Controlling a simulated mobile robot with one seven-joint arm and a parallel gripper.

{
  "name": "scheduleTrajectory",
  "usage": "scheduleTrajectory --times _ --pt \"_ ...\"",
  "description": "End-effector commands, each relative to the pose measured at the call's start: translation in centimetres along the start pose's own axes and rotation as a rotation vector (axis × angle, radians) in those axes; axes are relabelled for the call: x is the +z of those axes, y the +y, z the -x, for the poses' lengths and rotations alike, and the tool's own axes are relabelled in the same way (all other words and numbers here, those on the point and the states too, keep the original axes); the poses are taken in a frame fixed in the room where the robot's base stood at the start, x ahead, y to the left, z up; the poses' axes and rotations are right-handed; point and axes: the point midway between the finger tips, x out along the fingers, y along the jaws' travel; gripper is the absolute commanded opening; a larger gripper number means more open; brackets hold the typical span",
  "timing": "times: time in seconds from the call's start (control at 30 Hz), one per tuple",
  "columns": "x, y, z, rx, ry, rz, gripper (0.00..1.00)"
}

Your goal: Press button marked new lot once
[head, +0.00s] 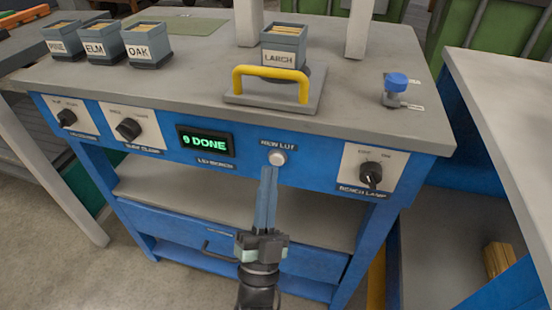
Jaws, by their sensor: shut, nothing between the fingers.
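The button marked NEW LOT (277,158) is a small, pale round button on the blue front panel of the workbench, below its label. A dark display (206,141) to its left reads "0 DONE" in green. My gripper (268,170) is in front of the panel, its blue fingers together and empty. The fingertips appear just below the button in the head view. I cannot tell whether they touch it. The button's face shows clear of the fingers.
Dark knobs (127,129) sit on the panel's left, and a bench lamp knob (371,174) on its right. On the bench top (190,93) stand a LARCH bin (283,58) behind a yellow handle (271,71), PINE, ELM and OAK bins, and a blue-capped valve (397,83).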

Motion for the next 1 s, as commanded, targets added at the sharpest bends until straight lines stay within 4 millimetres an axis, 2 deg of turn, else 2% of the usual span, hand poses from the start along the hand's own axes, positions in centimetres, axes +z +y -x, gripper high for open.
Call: scheduleTrajectory --times 1.0 --pt "0.43 0.46 -0.61 0.000 0.000 0.000 0.00"
